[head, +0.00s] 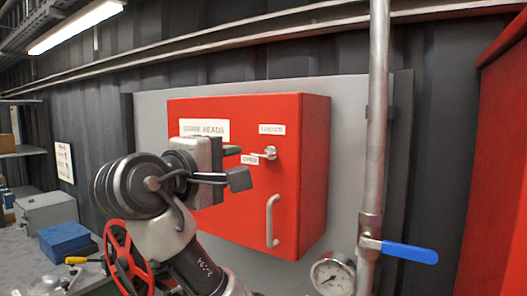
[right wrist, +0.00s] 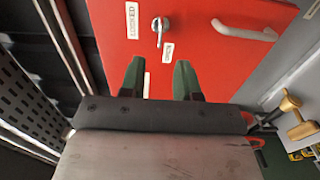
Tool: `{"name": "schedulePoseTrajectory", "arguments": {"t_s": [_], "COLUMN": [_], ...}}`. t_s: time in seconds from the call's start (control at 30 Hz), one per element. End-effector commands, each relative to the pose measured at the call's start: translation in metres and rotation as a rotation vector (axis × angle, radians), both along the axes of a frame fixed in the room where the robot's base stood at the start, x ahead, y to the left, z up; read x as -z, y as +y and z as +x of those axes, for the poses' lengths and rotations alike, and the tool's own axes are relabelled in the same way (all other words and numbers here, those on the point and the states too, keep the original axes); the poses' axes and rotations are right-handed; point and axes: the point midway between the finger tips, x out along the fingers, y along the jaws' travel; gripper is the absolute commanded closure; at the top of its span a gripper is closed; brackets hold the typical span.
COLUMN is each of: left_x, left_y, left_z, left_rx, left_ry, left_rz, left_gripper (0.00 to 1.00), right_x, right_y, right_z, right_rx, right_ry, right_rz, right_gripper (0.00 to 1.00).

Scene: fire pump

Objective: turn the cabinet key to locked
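The red cabinet (head: 225,205) hangs on a grey backboard, its door shut. Its silver key (head: 269,153) sits in a round lock on the door, and its grip points left toward the lower label (head: 250,160). The "LOCKED" label (head: 271,129) is above the key. In the right wrist view the key (right wrist: 159,30) lies ahead of the gap between my fingers. My right gripper (head: 240,151) is left of the key, apart from it. Its two green fingers (right wrist: 160,66) are spread, with nothing between them. My left gripper is not in view.
A vertical grey pipe (head: 377,120) with a blue valve lever (head: 400,250) and a gauge (head: 333,276) stands right of the cabinet. A door handle (head: 270,222) juts out below the key. A red handwheel (head: 125,255) is at lower left, near a workbench with boxes.

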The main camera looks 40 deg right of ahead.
Motion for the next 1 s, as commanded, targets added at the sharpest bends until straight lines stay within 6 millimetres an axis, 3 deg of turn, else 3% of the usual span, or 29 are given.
{"name": "schedulePoseTrajectory", "arguments": {"t_s": [0.4, 0.6, 1.0], "left_x": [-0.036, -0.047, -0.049], "left_y": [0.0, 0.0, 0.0], "left_z": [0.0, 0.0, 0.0], "left_rx": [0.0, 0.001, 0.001], "left_ry": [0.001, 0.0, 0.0], "left_rz": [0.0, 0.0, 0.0], "left_gripper": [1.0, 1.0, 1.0], "right_x": [-0.004, -0.002, 0.001], "right_y": [-0.066, -0.089, -0.097], "right_z": [0.026, 0.036, 0.04], "right_rx": [0.007, 0.004, 0.0], "right_ry": [0.003, 0.002, 0.0], "right_rz": [-0.004, -0.001, 0.001], "right_gripper": [0.68, 0.68, 0.68]}}
